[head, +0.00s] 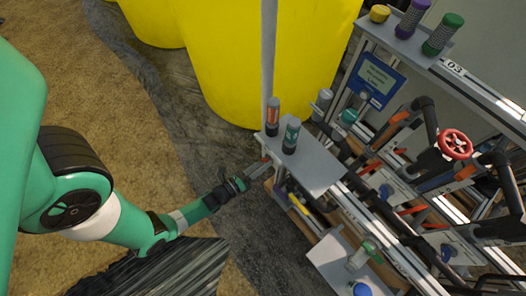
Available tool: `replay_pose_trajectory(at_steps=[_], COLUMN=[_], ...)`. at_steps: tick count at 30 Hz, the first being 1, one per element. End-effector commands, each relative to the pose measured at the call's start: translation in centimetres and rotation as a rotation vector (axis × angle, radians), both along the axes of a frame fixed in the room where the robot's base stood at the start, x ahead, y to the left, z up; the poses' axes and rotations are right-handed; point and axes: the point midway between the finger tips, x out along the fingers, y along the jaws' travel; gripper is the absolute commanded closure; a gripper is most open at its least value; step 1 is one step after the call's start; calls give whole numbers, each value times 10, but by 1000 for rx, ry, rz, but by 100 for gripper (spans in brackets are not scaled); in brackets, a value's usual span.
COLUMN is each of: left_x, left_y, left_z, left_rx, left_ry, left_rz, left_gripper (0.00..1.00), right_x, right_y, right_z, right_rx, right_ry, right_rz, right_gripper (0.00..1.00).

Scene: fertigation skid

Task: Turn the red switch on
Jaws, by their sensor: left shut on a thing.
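My left gripper (257,169) reaches in from the left, at the near left side of the skid's grey shelf (318,172). Its fingers are shut on a small red-orange part (265,159) at the shelf's edge, which looks like the red switch. The fingers hide most of it, so I cannot tell its position. My right gripper is not in view.
A grey canister with an orange band (273,116) and one with a teal band (290,136) stand on the shelf above my gripper. A red handwheel (455,144) and dark pipes fill the right. Large yellow tanks (240,60) stand behind. The floor at left is clear.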

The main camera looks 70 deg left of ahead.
Motion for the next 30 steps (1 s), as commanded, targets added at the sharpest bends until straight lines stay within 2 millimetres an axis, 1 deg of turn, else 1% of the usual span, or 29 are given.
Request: replay_pose_trajectory(at_steps=[6, 18, 19, 23, 24, 30], left_x=[0, 0, 0, 0, 0, 0], left_y=[0, 0, 0, 0, 0, 0], left_z=[1, 1, 1, 1, 1, 0], left_rx=[41, 47, 47, 46, 45, 44], left_ry=[13, 14, 14, 15, 16, 16], left_rz=[-1, -1, -1, -1, -1, 0], left_gripper=[100, 100, 44, 21, 18, 18], right_x=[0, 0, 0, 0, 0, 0], right_y=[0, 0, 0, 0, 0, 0], right_z=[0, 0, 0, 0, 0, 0], right_rx=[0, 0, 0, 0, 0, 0], right_ry=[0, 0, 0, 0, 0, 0], right_rz=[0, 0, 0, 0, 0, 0], right_gripper=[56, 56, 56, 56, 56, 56])
